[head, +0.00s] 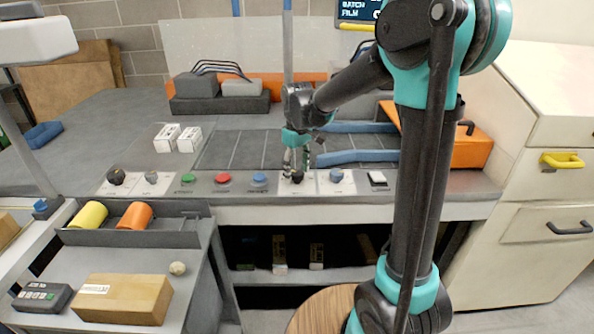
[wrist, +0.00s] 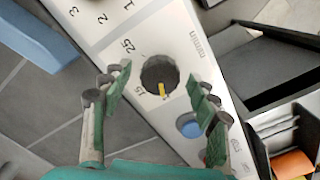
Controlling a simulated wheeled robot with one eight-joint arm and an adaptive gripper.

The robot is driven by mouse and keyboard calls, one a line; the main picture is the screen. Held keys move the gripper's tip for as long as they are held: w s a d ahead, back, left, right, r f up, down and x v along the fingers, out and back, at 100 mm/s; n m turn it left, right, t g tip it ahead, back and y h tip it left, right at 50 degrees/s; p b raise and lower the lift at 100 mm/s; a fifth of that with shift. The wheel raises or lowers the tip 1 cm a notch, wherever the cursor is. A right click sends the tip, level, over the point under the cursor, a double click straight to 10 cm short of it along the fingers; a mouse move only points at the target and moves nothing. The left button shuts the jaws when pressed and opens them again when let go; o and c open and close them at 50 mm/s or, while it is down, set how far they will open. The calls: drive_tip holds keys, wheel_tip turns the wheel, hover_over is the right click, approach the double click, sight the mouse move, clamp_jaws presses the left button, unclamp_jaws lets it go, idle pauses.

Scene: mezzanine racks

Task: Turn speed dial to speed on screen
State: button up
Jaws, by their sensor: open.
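The speed dial (wrist: 159,74) is a round black knob with a yellow pointer mark on a white panel. In the wrist view the mark lies on the knob's lower side; the printed 25 is at its upper left and 15 at its left. The dial also shows in the head view (head: 297,178) on the console front. My gripper (wrist: 157,105) is open, its green-padded fingers on either side of the dial, with no clear contact visible. In the head view my gripper (head: 296,165) points down at the dial. The screen (head: 358,10) shows BATCH and FILM; the frame edge and my arm hide the rest.
A blue button (head: 260,179) and a red button (head: 222,178) sit left of the dial. Another knob (head: 336,175) is close on its right, beside a white switch (head: 377,178). Blue rails (head: 357,157) lie behind on the console. A grey tray (head: 133,237) stands at the front left.

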sight(297, 172)
drive_tip(key=shift+r, duration=0.1)
wheel_tip(297, 172, up, 12)
idle(0.5)
drive_tip(key=s+d+f+m+t, duration=0.4)
drive_tip(key=s+d+f+m, duration=0.5)
drive_tip(key=s+d+f, duration=0.9)
wheel_tip(297, 172, down, 2)
drive_tip(key=shift+s+f, duration=0.25)
drive_tip(key=shift+s, duration=0.55)
